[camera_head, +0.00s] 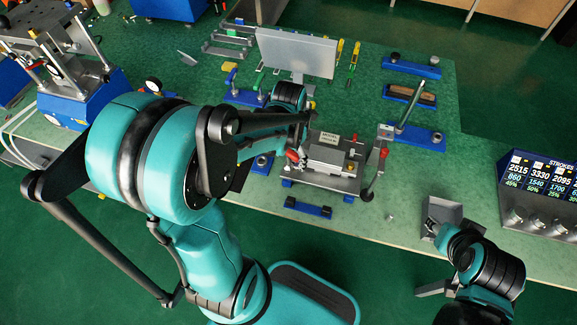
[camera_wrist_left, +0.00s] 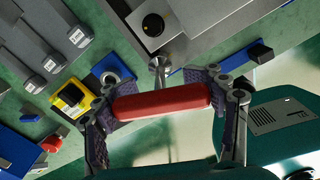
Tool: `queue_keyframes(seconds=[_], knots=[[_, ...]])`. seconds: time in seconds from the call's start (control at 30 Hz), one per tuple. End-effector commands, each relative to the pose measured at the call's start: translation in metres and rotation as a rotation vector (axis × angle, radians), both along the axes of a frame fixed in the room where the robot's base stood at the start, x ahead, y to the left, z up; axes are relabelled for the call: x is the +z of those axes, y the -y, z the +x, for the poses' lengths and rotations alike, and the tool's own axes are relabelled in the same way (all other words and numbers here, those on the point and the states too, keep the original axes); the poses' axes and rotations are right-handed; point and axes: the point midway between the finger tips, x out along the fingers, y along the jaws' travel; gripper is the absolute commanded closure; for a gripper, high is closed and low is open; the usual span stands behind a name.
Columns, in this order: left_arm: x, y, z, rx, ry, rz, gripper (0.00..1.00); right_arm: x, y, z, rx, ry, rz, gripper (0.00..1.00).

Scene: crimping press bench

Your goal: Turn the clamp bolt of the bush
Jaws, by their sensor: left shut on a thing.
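A red bar-shaped handle (camera_wrist_left: 162,100) lies crosswise between the fingers of my left gripper (camera_wrist_left: 160,102) in the left wrist view. The gripper is shut on it, one dark pad at each end. A short bright metal shaft (camera_wrist_left: 159,70) stands just beyond the handle, below a grey metal block (camera_wrist_left: 195,25); whether they join is unclear. In the head view the red handle (camera_head: 294,157) shows at the left side of the grey press fixture (camera_head: 330,155). The bush itself is not clearly seen.
A grey panel (camera_head: 297,53), hand tools and blue holders (camera_head: 412,67) stand behind. A blue press (camera_head: 67,105) is at left.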

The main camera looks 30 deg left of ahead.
Motion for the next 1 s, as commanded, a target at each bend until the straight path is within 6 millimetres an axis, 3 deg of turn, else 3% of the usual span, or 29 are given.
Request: queue_keyframes(seconds=[1.0], knots=[[0.049, 0.0, 0.0, 0.001, 0.0, 0.0, 0.64, 0.041, 0.0, 0.0, 0.0, 0.0, 0.0, 0.6]])
